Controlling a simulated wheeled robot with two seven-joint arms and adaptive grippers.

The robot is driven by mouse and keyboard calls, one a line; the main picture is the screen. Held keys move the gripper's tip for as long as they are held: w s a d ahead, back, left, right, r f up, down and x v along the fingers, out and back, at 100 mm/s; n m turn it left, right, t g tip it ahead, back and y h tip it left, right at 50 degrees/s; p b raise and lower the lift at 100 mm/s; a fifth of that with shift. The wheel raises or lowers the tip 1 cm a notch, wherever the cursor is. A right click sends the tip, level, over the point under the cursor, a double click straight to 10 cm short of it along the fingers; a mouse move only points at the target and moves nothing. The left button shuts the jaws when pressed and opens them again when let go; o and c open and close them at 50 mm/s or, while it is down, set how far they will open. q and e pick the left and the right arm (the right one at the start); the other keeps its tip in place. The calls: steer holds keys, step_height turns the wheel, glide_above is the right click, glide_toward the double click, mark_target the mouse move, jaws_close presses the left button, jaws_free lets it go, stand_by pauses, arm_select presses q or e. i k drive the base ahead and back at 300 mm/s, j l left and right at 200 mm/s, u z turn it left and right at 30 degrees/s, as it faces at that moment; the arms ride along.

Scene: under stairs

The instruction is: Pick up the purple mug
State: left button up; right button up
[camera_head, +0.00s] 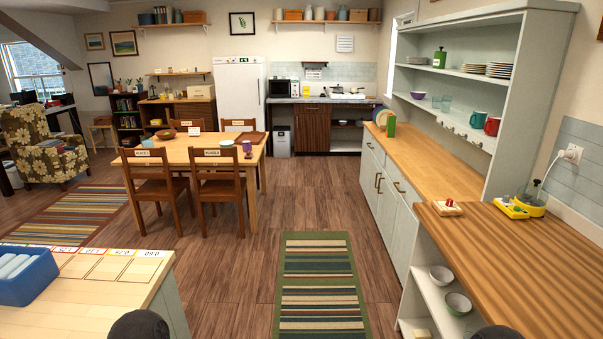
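A small purple mug (247,146) appears to stand upright near the right end of the wooden dining table (180,154), some way off across the room. Its handle is too small to make out. A low purple bowl (418,95) sits on the middle shelf of the hutch at the right. A teal mug (478,119) and a red mug (492,126) are at the hutch's lower shelf. Dark rounded parts at the bottom edge look like my arms; neither gripper shows.
Chairs (218,180) stand around the dining table. A striped green rug (322,290) lies on the clear floor ahead. A counter with a blue bin (28,282) is at near left. A wooden worktop (500,250) is at near right.

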mark_target(247, 145)
steer(key=i, duration=1.95)
steer(key=i+l, duration=0.1)
steer(key=i, duration=3.75)
steer(key=i+j+u, duration=0.05)
steer(key=j, duration=0.05)
